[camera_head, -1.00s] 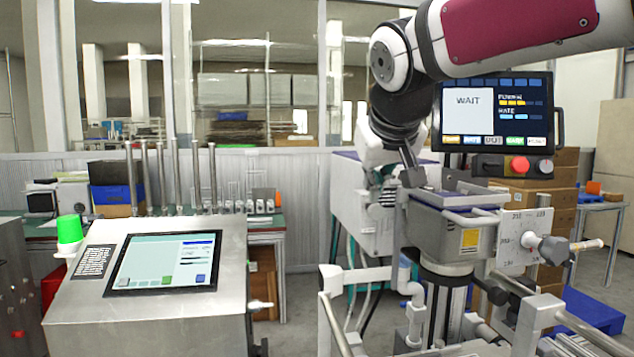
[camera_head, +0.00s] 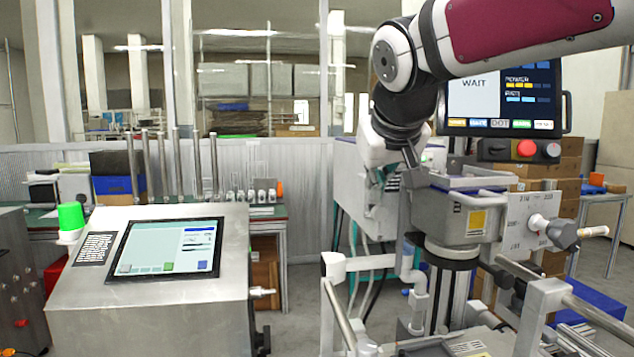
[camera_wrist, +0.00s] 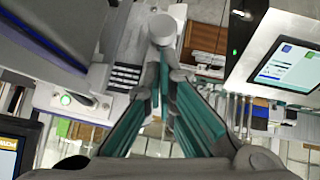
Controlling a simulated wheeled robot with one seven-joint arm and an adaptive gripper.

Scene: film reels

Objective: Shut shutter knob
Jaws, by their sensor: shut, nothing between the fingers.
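A dark grey knob (camera_head: 565,233) with a pale handle sticks out from a white marked plate (camera_head: 524,230) on the right side of the grey machine head (camera_head: 455,215). I cannot tell whether this is the shutter knob. My gripper (camera_head: 388,182) is at the left of the machine head, partly hidden behind its edge in the head view. In the wrist view its teal-sided fingers (camera_wrist: 166,72) are together and hold nothing. A pale round-ended cylinder (camera_wrist: 162,29) shows just beyond the fingertips; contact cannot be told.
A "WAIT" screen (camera_head: 500,95) with a red button (camera_head: 526,149) stands above the machine. A steel console (camera_head: 80,300) with a touchscreen (camera_head: 168,248) and green lamp (camera_head: 71,216) stands at left. White rails (camera_head: 385,262) stand in front. Open floor shows between console and machine.

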